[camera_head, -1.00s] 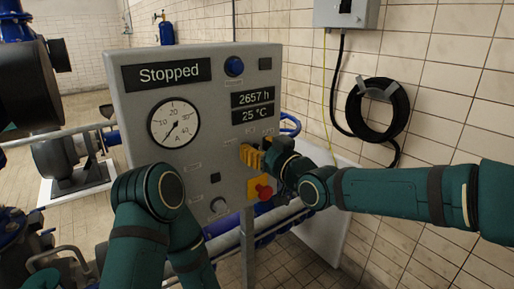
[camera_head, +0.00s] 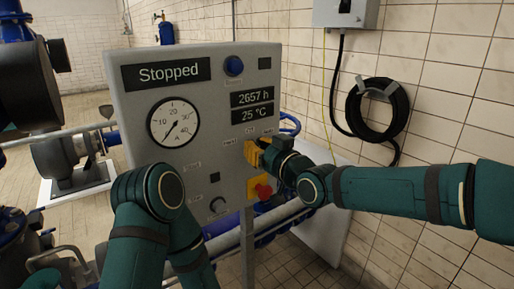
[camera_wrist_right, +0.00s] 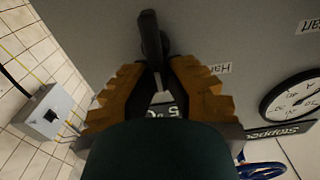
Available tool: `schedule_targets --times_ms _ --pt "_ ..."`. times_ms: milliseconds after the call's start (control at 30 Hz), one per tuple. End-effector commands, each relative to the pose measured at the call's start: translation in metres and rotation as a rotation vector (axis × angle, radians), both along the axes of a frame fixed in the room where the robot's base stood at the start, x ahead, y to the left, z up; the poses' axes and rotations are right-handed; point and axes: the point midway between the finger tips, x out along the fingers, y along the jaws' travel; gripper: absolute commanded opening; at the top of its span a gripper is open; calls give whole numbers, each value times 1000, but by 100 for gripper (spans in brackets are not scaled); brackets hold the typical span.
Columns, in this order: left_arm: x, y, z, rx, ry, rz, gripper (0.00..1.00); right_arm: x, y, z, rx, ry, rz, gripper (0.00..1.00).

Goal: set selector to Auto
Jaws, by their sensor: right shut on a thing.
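The selector (camera_wrist_right: 152,38) is a black knob on the grey control panel (camera_head: 213,210). In the head view my right gripper covers it, under small labels that appear to read Hand, Off and Auto. My right gripper (camera_head: 254,154) has yellow fingers at the panel face. In the right wrist view its fingers (camera_wrist_right: 160,72) are closed on the knob from both sides, and a Hand label (camera_wrist_right: 220,69) lies to the right. The knob's exact pointing direction is unclear. The display (camera_head: 167,73) reads Stopped. My left arm stands in front of the panel's lower left; its gripper is not visible.
A red emergency button (camera_head: 263,191) on a yellow plate sits just below my right gripper. A coiled black hose (camera_head: 378,113) hangs on the tiled wall.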

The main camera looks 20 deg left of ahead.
Motion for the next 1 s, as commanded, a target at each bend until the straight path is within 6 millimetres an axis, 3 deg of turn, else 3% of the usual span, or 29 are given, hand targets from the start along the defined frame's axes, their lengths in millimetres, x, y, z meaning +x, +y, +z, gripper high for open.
schedule_targets --times_ms 1000 --pt "5 1 -25 3 -12 2 61 13 -9 -6 432 546 -1 0"
